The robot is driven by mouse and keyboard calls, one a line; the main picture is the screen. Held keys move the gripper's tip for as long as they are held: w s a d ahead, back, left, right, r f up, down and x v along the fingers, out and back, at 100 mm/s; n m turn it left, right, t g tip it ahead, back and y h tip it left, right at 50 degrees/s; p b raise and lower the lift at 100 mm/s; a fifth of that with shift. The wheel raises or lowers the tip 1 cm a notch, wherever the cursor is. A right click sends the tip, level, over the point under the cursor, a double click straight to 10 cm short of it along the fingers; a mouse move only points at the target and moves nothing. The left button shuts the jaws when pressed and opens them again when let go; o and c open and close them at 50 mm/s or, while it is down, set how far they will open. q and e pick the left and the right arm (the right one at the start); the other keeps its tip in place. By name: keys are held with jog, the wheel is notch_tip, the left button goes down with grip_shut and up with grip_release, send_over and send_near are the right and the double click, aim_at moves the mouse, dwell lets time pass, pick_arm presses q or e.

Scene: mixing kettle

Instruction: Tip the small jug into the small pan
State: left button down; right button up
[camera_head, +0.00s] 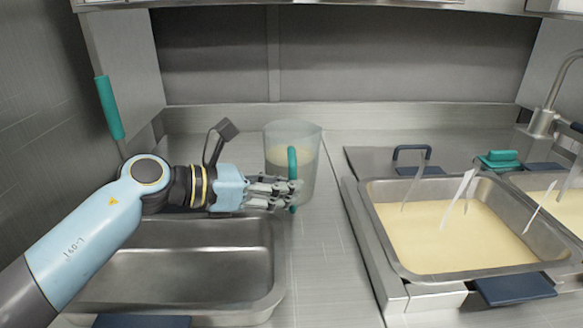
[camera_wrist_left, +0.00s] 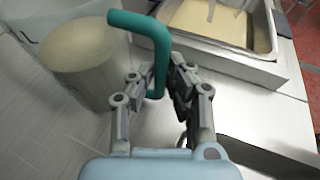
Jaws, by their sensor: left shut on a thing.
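The small jug (camera_head: 305,165) is translucent with a teal handle and holds something pale cream. It is upright at the middle of the counter; whether its base touches the counter is unclear. My left gripper (camera_head: 290,190) is shut on the teal handle. In the left wrist view the handle (camera_wrist_left: 158,55) runs between the fingers (camera_wrist_left: 158,88), with the jug body (camera_wrist_left: 80,65) to the left. An empty steel pan (camera_head: 180,275) is in front of and left of the jug, under my left arm. My right gripper is not in view.
A larger steel pan (camera_head: 385,235) of pale yellow liquid sits to the right, with pale upright strips in it and a blue handle (camera_head: 515,288) in front. Another filled pan (camera_head: 560,205) and a tap (camera_head: 545,120) are farther right. A narrow counter strip (camera_head: 318,260) is clear.

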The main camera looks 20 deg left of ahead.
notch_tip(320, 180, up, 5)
jog(key=p, duration=0.5)
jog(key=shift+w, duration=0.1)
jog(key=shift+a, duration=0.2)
